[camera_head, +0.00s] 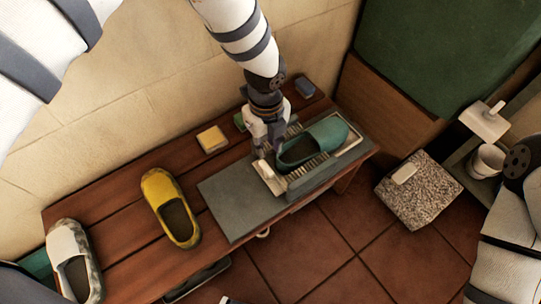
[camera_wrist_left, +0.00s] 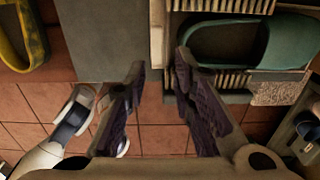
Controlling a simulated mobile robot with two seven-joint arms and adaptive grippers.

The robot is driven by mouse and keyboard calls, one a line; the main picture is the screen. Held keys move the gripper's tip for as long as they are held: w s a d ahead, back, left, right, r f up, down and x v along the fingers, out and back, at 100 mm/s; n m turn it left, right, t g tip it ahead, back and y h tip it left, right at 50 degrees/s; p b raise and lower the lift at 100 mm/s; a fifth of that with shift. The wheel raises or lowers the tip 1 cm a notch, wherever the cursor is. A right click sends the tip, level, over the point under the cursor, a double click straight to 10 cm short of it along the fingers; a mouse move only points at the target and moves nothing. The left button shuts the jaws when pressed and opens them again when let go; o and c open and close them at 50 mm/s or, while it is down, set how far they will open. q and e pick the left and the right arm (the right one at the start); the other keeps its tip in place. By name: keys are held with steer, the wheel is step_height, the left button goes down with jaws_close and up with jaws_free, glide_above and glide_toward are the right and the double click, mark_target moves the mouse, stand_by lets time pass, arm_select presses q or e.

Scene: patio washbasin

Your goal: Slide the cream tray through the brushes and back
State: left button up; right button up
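The cream tray (camera_head: 352,147) lies in the grey brush station at the right end of the wooden bench. A teal clog (camera_head: 318,141) sits on it, and it also shows in the left wrist view (camera_wrist_left: 235,42). Brush rows (camera_wrist_left: 228,82) run along both sides of the clog. My left gripper (camera_head: 268,150) is over the tray's left end. In the left wrist view, its fingers (camera_wrist_left: 160,68) are apart, with the tray's cream end piece (camera_wrist_left: 157,35) showing in the gap. I cannot tell whether they touch it.
A flat grey slab (camera_head: 238,198) left of the brushes is clear. A yellow clog (camera_head: 172,208), a patterned clog (camera_head: 73,262) and a yellow sponge (camera_head: 212,139) are on the bench. A dark blue block (camera_head: 304,86) lies behind. A speckled stone block (camera_head: 425,195) stands right.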

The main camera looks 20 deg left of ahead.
mark_target(267, 167)
arm_select(q)
steer(key=f, duration=0.5)
steer(key=f+b, duration=0.1)
steer(key=f, duration=0.5)
steer(key=shift+s, duration=0.2)
steer(key=shift+r, duration=0.1)
jaws_close()
